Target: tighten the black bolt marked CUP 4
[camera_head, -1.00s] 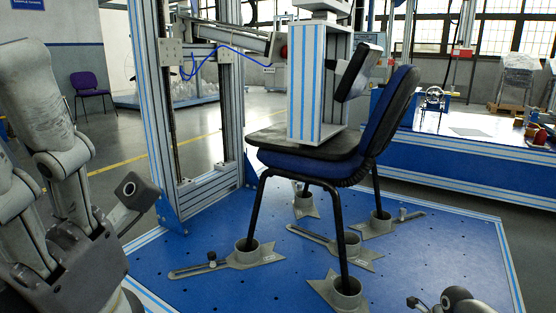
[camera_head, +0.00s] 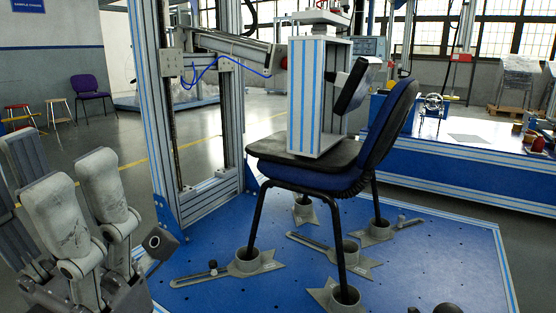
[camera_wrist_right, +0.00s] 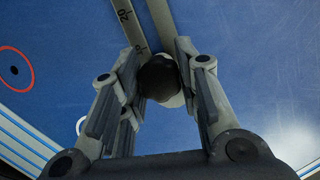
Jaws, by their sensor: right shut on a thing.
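In the right wrist view, my right gripper (camera_wrist_right: 160,80) is shut on a round black bolt (camera_wrist_right: 159,77). The bolt sits at a slotted grey bar (camera_wrist_right: 128,18) with a scale. No CUP 4 mark is readable. In the head view, another black bolt (camera_head: 212,266) stands on the left grey foot clamp (camera_head: 185,279), and a further bolt (camera_head: 402,218) is on the right clamp. My left gripper (camera_head: 110,215) is large at the lower left, away from the clamps; its opening is unclear. Dark parts at the bottom edge may be my right arm.
A blue chair (camera_head: 385,135) stands with its legs in grey cups (camera_head: 247,257) on the blue platform (camera_head: 220,235). A boxed aluminium frame (camera_head: 318,100) rests on its seat. A test-rig post (camera_head: 150,110) rises behind. A red-ringed hole (camera_wrist_right: 15,68) is in the platform.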

